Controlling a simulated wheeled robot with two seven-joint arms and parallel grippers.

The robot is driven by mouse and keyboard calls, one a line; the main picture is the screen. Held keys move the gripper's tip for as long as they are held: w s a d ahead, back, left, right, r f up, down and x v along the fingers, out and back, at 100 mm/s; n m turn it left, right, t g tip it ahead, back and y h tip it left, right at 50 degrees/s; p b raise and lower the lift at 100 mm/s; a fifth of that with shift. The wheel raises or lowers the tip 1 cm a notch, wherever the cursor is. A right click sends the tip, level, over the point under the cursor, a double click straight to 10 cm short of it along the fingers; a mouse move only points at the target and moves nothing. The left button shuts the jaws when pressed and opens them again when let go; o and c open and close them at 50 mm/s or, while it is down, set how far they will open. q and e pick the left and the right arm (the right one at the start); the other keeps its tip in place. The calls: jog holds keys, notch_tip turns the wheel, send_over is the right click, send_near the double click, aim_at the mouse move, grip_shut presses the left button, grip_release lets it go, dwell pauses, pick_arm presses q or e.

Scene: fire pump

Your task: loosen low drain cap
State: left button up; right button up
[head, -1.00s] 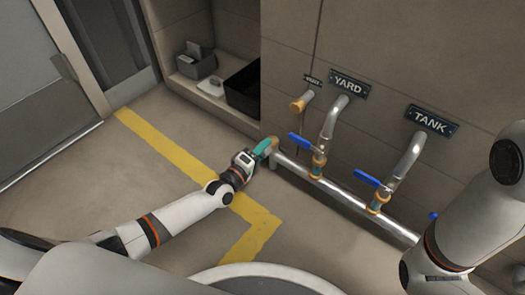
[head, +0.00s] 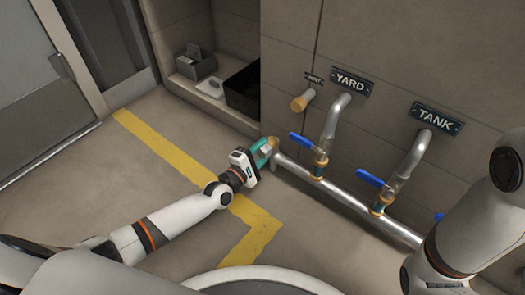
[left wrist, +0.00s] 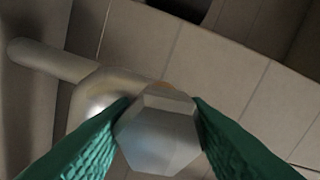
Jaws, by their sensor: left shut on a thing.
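The low drain cap (left wrist: 158,132) is a grey hexagonal cap on the end of the low metal pipe (head: 345,197). In the left wrist view it sits between the two teal fingers of my left gripper (left wrist: 160,115), which is shut on its sides. In the head view my left gripper (head: 265,152) is at the pipe's left end, by a brass-coloured fitting (head: 274,143); its fingers largely hide the cap there. My right arm comes in at the right of the head view, and its gripper is out of frame.
Two blue lever valves (head: 303,141) stand on risers below the YARD sign (head: 349,82) and TANK sign (head: 436,118). A capped stub (head: 302,102) juts from the wall. A dark bin (head: 243,88) is at the alcove. Floor with a yellow line (head: 165,150) is clear on the left.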

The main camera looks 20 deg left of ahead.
pick_arm(q)
jog(key=shift+f, duration=0.1)
jog(key=o, duration=1)
jog(key=shift+c, duration=0.2)
jog(key=p+v, duration=0.6)
jog(key=v, duration=0.6)
